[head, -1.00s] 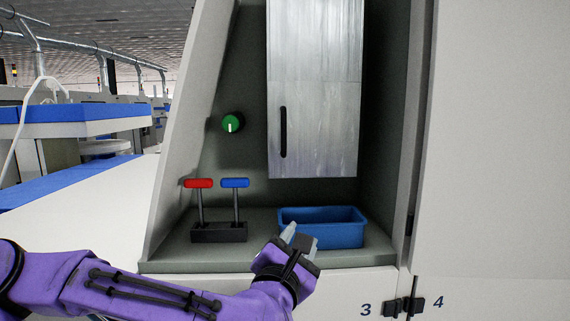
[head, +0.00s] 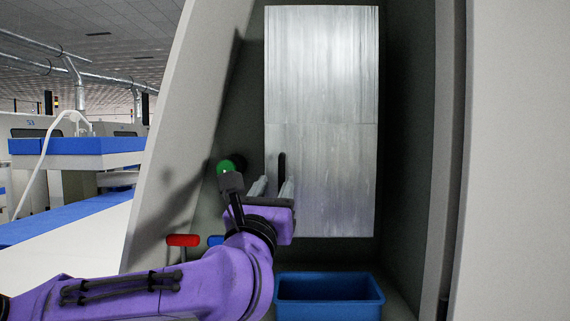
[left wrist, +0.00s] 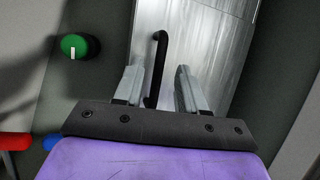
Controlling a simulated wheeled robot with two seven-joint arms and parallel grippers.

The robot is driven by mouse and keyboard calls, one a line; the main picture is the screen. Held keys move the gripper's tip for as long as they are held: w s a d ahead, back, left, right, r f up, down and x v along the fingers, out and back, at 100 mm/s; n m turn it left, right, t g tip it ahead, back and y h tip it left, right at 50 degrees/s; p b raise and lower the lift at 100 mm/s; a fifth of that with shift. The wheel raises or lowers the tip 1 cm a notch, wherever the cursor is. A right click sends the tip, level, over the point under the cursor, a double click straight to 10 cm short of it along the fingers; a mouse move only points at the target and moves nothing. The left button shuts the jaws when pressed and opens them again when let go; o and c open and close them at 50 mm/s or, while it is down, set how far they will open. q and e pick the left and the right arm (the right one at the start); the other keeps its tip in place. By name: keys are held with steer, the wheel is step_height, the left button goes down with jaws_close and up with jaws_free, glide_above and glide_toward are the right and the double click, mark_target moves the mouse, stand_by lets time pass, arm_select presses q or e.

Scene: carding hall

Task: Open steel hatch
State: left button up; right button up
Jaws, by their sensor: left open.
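The steel hatch (head: 325,120) is a tall brushed-metal door, and it looks shut in the recess. Its black vertical bar handle (head: 282,170) is near the door's left edge; its lower part is hidden behind my gripper in the head view. My left gripper (head: 272,187) is open in front of the handle. In the left wrist view the handle (left wrist: 157,68) shows between the two spread fingers (left wrist: 160,85), with a gap on either side. I cannot tell how far the fingertips reach around it. My right gripper is not in view.
A green knob (head: 227,166) is left of the hatch, partly behind my wrist. Below it are a red lever (head: 183,240) and a mostly hidden blue lever (head: 215,240). A blue bin (head: 330,291) stands under the hatch. Recess walls flank both sides.

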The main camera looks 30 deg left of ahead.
mark_target(282, 177)
arm_select(q)
steer(key=x, duration=0.2)
steer(key=p+x, duration=0.2)
steer(key=x, duration=0.1)
steer(key=shift+w+a+f, duration=0.1)
steer(key=shift+w+a, duration=0.05)
steer(key=shift+w, duration=0.25)
steer(key=shift+s, duration=0.1)
jaws_close()
